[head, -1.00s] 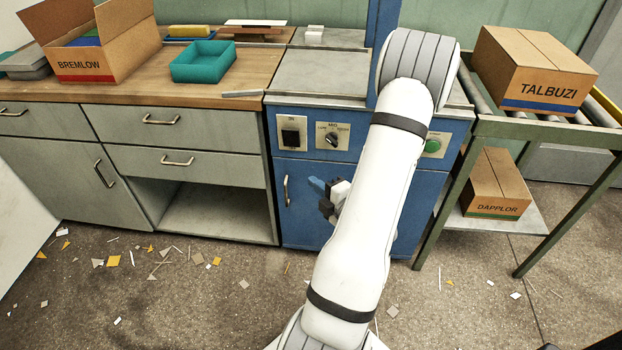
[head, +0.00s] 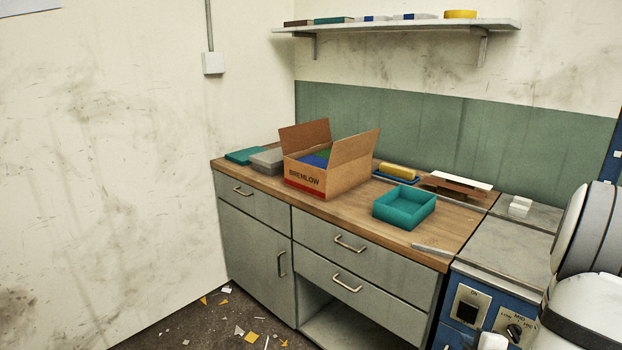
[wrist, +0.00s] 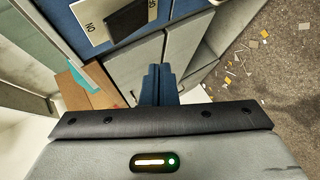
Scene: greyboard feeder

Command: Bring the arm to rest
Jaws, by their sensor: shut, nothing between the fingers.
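My gripper (wrist: 158,85) shows in the wrist view, its two blue fingers together and empty. It points toward the grey cabinet (wrist: 180,55) and touches nothing that I can see. In the head view, part of my arm (head: 590,300) stands at the right edge, in front of the blue machine's control panel; the fingers are not visible there.
A wooden worktop (head: 345,215) carries an open BREMLOW carton (head: 325,170), a teal tray (head: 404,207) and flat stacks. The blue machine (head: 467,285) adjoins it on the right. A shelf (head: 400,27) hangs above. Paper scraps (head: 251,337) litter the floor.

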